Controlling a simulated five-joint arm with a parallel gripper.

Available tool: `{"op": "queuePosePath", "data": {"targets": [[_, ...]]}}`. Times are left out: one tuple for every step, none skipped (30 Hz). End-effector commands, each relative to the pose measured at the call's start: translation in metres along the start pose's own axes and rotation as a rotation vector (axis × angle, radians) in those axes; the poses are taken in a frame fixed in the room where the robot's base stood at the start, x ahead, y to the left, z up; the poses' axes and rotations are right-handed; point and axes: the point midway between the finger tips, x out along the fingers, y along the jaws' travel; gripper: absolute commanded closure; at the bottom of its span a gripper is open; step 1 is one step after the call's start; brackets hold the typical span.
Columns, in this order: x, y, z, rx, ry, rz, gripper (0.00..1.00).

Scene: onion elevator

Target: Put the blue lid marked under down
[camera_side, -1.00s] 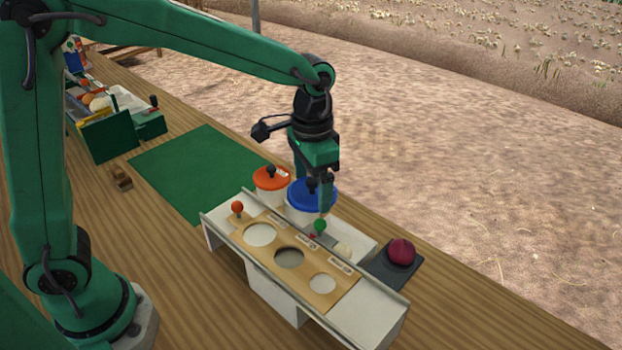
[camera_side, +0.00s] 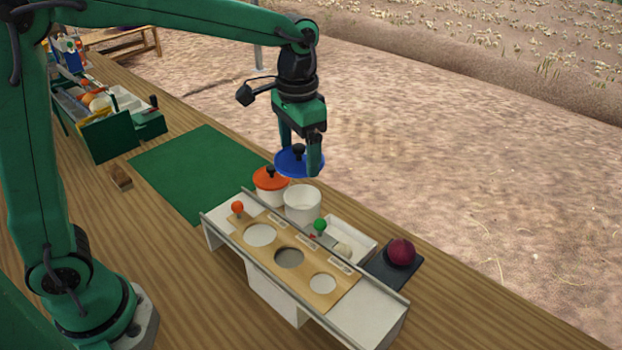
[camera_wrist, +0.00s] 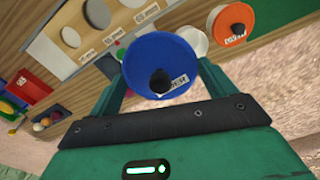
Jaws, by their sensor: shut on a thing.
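The blue lid (camera_side: 299,161) with a black knob hangs in my gripper (camera_side: 301,157), raised above the pots and apart from them. In the wrist view the blue lid (camera_wrist: 148,58) sits between the two green fingers of my gripper (camera_wrist: 158,85), with a white label beside its knob whose text is only partly readable. The white pot (camera_side: 303,204) below stands open, its lid off. The orange-lidded pot (camera_side: 271,184) stands just left of it, closed.
A white sorting stand (camera_side: 372,312) with a wooden plate of several holes is in front of the pots. A red onion (camera_side: 401,252) sits on a dark pad at right. The green mat (camera_side: 196,172) left of the pots is clear.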

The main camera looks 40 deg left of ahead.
Motion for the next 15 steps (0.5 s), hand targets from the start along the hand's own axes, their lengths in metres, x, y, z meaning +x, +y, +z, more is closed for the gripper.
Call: {"op": "queuePosePath", "data": {"targets": [[0.000, -0.012, 0.002, -0.029, 0.001, 0.000, 0.39], [0.000, -0.019, 0.003, -0.045, 0.001, 0.000, 0.39], [0.000, -0.029, 0.005, -0.069, 0.001, 0.000, 0.39], [0.000, -0.036, 0.007, -0.087, 0.001, 0.000, 0.39], [0.000, -0.044, 0.009, -0.106, 0.000, 0.000, 0.39], [0.000, -0.055, 0.011, -0.131, 0.000, 0.000, 0.39], [0.000, -0.062, 0.014, -0.150, 0.000, 0.000, 0.39], [0.000, -0.070, 0.016, -0.169, 0.000, 0.000, 0.39], [0.000, -0.080, 0.020, -0.194, 0.000, 0.000, 0.39], [0.000, -0.087, 0.022, -0.212, 0.000, 0.000, 0.39], [0.000, -0.095, 0.025, -0.232, 0.000, 0.000, 0.39], [0.000, -0.104, 0.029, -0.257, 0.000, 0.000, 0.39], [0.000, -0.112, 0.032, -0.275, 0.000, 0.000, 0.39], [0.000, -0.119, 0.036, -0.294, 0.001, 0.000, 0.39], [0.000, -0.128, 0.040, -0.320, 0.001, 0.000, 0.39]]}}
